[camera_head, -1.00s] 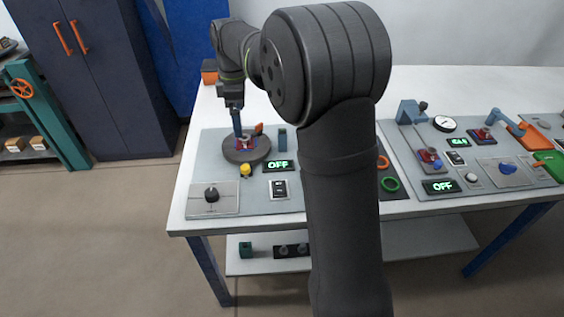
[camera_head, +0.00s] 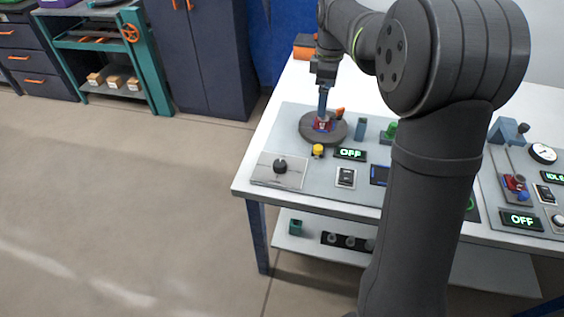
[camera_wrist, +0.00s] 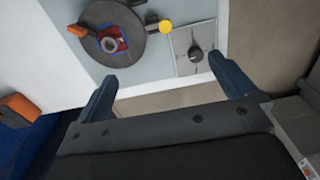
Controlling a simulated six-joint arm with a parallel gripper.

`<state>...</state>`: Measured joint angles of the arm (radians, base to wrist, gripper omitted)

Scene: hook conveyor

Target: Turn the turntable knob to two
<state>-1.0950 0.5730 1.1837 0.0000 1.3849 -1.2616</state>
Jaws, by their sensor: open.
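The knob (camera_head: 280,166) is black and round, on a light square plate at the front left corner of the panel. It also shows in the wrist view (camera_wrist: 195,52), beyond the right finger and apart from it. The turntable (camera_head: 308,131) is a dark grey disc behind the knob, with a small red and blue fixture on it; it also shows in the wrist view (camera_wrist: 125,60) at the upper left. My gripper (camera_head: 323,110) appears over the turntable in the head view, its tip overlapping the fixture there. In the wrist view its two blue fingers (camera_wrist: 164,72) are spread with nothing between them.
A display reading OFF (camera_head: 350,154) and a black switch (camera_head: 346,177) lie to the right. An orange part (camera_head: 339,112) stands at the disc's edge. My arm hides much of the panel's right side.

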